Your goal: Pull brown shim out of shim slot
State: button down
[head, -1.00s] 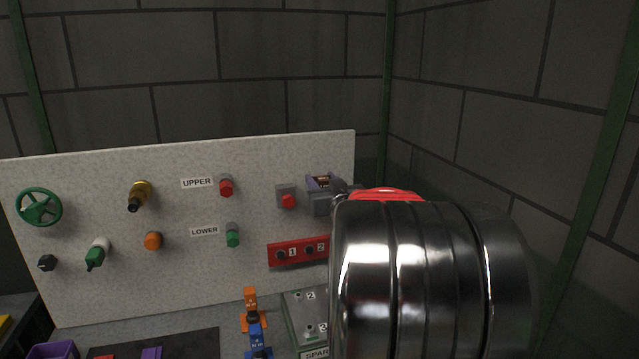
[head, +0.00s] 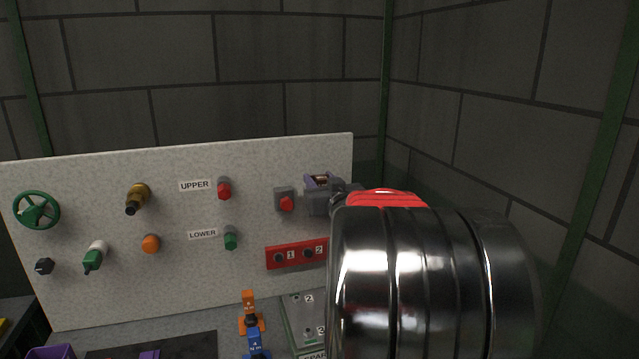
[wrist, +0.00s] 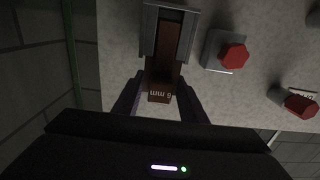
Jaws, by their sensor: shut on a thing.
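The brown shim (wrist: 160,78) shows in the middle of the wrist view, with "mm" lettering upside down on its near end. Its far part lies between the grey rails of the shim slot (wrist: 149,34), and its near end sticks out of the slot. My gripper (wrist: 160,80) is shut on the shim, one dark finger at each side of the protruding part. In the head view the grey slot (head: 314,204) shows at the board's right edge. My shiny arm hides much of what lies to its right and below.
A red button on a grey base (wrist: 233,56) sits close beside the slot, with another red button (wrist: 301,105) farther right. The pale board (head: 90,195) carries a green wheel, knobs and a red panel (head: 290,254). A dark wall stands close at right.

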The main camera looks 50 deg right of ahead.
jog(key=shift+s+r, duration=0.1)
jog(key=shift+r, duration=0.85)
jog(key=shift+r, duration=0.35)
jog(key=shift+r, duration=0.65)
jog(key=shift+r, duration=0.35)
jog(key=shift+r, duration=0.35)
jog(key=shift+r, duration=0.7)
jog(key=shift+r, duration=0.35)
jog(key=shift+r, duration=0.35)
jog(key=shift+r, duration=0.2)
